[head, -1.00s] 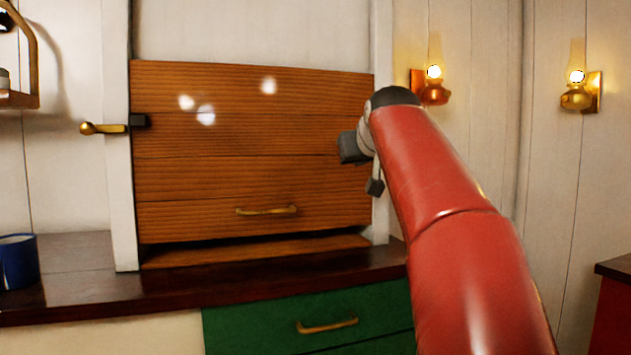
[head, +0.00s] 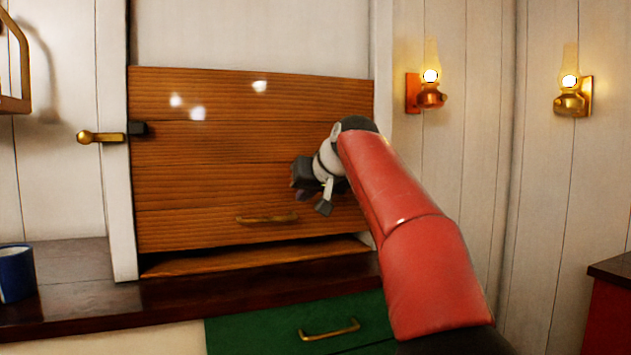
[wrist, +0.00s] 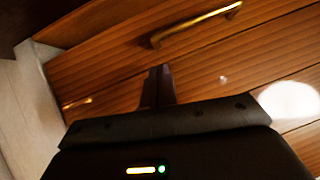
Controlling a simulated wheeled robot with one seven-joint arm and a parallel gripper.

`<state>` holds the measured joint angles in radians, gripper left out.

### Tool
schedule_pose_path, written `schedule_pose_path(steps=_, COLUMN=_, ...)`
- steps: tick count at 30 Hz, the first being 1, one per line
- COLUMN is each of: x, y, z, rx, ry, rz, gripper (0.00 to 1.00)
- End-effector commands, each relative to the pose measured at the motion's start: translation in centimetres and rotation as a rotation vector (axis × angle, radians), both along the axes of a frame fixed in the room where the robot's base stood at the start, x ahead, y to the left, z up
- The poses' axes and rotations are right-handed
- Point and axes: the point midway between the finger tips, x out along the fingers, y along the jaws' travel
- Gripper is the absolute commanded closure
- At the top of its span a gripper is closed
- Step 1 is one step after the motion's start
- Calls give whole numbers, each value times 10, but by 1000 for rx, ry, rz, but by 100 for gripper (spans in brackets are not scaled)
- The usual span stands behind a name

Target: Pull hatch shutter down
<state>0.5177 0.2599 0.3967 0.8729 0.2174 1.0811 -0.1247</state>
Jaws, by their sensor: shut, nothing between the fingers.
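The hatch shutter (head: 215,150) is a brown wooden slatted panel, lowered most of the way, with a narrow dark gap between its bottom edge and the sill. Its brass handle (head: 267,219) is on the lowest slat and also shows at the top of the wrist view (wrist: 195,24). My gripper (head: 300,185) is in front of the shutter, above and to the right of the handle in the head view. In the wrist view its fingers (wrist: 157,86) are together and empty, apart from the handle. Whether they touch the wood, I cannot tell.
A brass latch (head: 100,136) sits on the white left frame post. A dark wooden counter (head: 190,301) runs below, with a blue mug (head: 16,275) at the left. A green drawer (head: 260,332) with a brass handle is underneath. Two lit lamps (head: 430,90) hang on the right wall.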

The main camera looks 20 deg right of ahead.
Motion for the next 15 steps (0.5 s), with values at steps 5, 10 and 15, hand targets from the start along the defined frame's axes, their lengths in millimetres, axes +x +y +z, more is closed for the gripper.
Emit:
schedule_pose_path(steps=5, x=3, y=4, z=-23, rx=-2, ry=-1, rz=-1, gripper=100)
schedule_pose_path(steps=10, x=4, y=5, z=-28, rx=-2, ry=-2, rz=-1, gripper=100)
schedule_pose_path(steps=15, x=4, y=5, z=-28, rx=-1, ry=-2, rz=-1, gripper=100)
